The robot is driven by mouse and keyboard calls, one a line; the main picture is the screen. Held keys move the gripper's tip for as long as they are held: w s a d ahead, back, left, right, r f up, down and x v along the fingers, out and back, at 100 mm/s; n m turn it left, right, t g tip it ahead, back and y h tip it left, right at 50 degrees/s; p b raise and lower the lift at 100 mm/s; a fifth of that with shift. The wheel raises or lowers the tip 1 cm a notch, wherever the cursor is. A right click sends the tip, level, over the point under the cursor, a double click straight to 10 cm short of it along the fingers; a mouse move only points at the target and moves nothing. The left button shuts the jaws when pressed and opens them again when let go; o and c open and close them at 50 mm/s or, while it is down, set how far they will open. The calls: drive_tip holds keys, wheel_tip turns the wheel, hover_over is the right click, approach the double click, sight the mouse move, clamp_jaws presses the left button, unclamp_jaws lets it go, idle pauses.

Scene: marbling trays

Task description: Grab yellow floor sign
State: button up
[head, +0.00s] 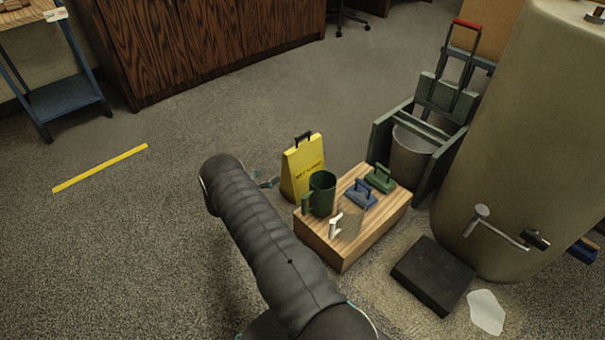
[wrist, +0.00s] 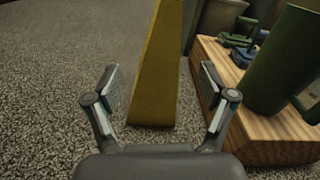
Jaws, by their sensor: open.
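The yellow floor sign (head: 303,170) stands upright on the carpet, with a dark handle on top, just left of a wooden block. In the wrist view the sign (wrist: 160,70) shows as a narrow yellow side panel between my fingers. My gripper (wrist: 165,85) is open, with one finger on each side of the panel, and no contact is visible. In the head view my arm hides most of the gripper; a small part of it (head: 266,179) shows left of the sign.
The wooden block (head: 336,250) stands close by my right finger. It carries a green mug (head: 322,192), a blue tool (head: 361,194) and a green one (head: 380,178). A large tan tank (head: 530,150) and a dark block (head: 433,275) are at right.

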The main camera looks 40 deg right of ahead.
sight(285, 165)
drive_tip(key=d, duration=0.8)
drive_tip(key=shift+w+d+f, duration=0.1)
drive_tip(key=shift+w+d, duration=0.15)
drive_tip(key=shift+w, duration=0.05)
drive_tip(key=shift+d, duration=2.6)
clamp_jaws()
